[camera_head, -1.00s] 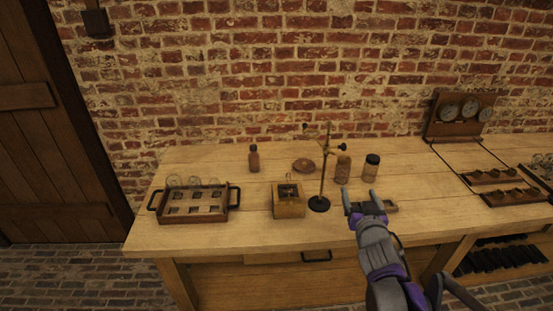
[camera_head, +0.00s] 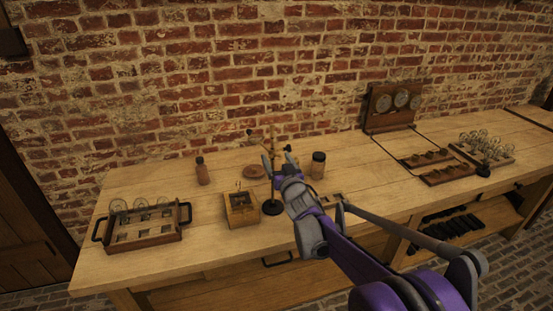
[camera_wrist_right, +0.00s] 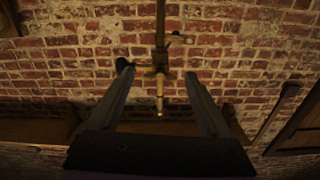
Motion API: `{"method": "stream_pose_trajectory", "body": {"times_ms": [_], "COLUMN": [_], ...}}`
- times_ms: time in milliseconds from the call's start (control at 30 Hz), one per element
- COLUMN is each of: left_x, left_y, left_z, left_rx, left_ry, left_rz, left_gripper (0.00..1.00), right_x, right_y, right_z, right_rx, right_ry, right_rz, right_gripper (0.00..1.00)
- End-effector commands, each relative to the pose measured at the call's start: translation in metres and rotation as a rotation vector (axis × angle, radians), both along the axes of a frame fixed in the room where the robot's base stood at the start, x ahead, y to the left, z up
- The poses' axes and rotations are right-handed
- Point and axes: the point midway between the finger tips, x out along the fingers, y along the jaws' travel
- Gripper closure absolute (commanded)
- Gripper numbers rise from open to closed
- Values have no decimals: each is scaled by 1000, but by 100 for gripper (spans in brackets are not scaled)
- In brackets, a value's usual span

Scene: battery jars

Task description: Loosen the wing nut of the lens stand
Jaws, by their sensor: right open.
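The lens stand (camera_head: 272,208) is on the bench, with a dark round base and an upright rod. My right gripper (camera_head: 277,156) is in front of it and hides much of the rod. In the right wrist view the brass rod and its cross clamp (camera_wrist_right: 159,70) appear between the open fingers of my right gripper (camera_wrist_right: 156,76), apart from both as far as I can see. A small dark knob (camera_wrist_right: 177,33) sticks out above the clamp; I cannot tell which part is the wing nut. My left gripper is not in view.
A small wooden box (camera_head: 241,209) stands left of the base. A brown bottle (camera_head: 202,171), a round brown dish (camera_head: 254,171) and a dark-capped jar (camera_head: 318,166) stand behind. A handled tray (camera_head: 142,240) is at the left, a dial panel (camera_head: 391,105) at the back right.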

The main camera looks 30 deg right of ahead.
Motion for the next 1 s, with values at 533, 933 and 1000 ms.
{"method": "stream_pose_trajectory", "body": {"times_ms": [533,933,1000], "left_x": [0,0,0], "left_y": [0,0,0], "left_z": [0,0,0], "left_rx": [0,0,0], "left_ry": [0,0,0], "left_rz": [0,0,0], "left_gripper": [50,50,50], "right_x": [4,4,4], "right_y": [-1,-1,-1], "right_z": [0,0,0], "right_rx": [0,-3,-11], "right_ry": [1,2,4], "right_rz": [0,0,0], "right_gripper": [55,100,100]}}
